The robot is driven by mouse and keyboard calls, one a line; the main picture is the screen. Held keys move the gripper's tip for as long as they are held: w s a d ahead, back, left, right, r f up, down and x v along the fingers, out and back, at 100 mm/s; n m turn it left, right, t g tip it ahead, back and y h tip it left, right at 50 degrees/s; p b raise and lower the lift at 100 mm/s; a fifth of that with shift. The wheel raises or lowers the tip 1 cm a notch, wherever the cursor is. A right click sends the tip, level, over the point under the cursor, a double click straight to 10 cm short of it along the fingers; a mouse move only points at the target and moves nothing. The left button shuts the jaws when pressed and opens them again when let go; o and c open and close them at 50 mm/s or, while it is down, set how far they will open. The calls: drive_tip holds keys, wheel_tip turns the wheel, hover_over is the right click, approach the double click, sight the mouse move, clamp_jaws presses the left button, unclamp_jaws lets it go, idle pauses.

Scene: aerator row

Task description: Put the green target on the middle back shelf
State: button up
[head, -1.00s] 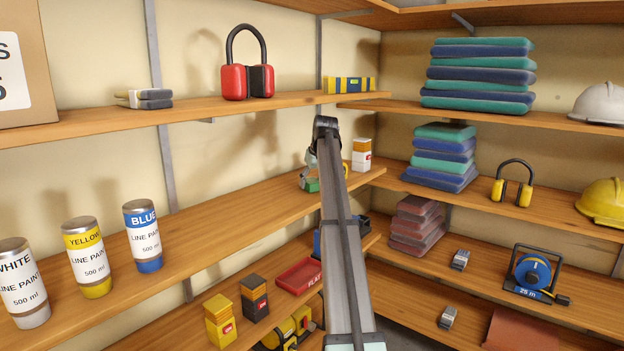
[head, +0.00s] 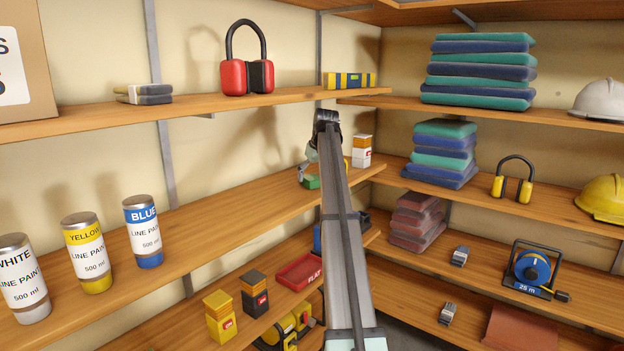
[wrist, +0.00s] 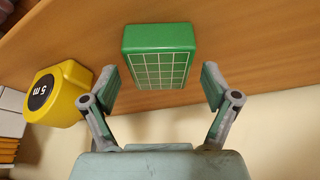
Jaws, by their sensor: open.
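The green target (wrist: 159,55) is a small green block with a white grid on its face, standing on the wooden middle shelf of the left wall. In the head view the target (head: 312,182) shows only in part beside my arm, near the corner. My gripper (wrist: 160,88) is open and empty, its two fingers apart on either side of the target's near end. In the head view my arm hides much of the gripper. The middle shelf on the right-hand wall (head: 560,212) holds a cloth stack, yellow ear defenders and a yellow helmet.
A yellow tape measure (wrist: 57,93) stands close beside the left finger. A white and orange box stack (head: 361,151) is near the corner. Paint cans (head: 144,232) stand farther left. The right middle shelf has a bare gap between the cloth stack (head: 443,153) and ear defenders (head: 512,182).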

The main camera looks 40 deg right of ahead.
drive_tip(key=shift+s+a+r+b, duration=0.1)
drive_tip(key=shift+s+r+b, duration=0.3)
drive_tip(key=shift+s+r, duration=0.5)
drive_tip(key=s+a+b, duration=0.1)
drive_tip(key=s+b, duration=0.1)
drive_tip(key=s, duration=0.9)
drive_tip(key=shift+a+b, duration=0.3)
drive_tip(key=shift+r, duration=0.15)
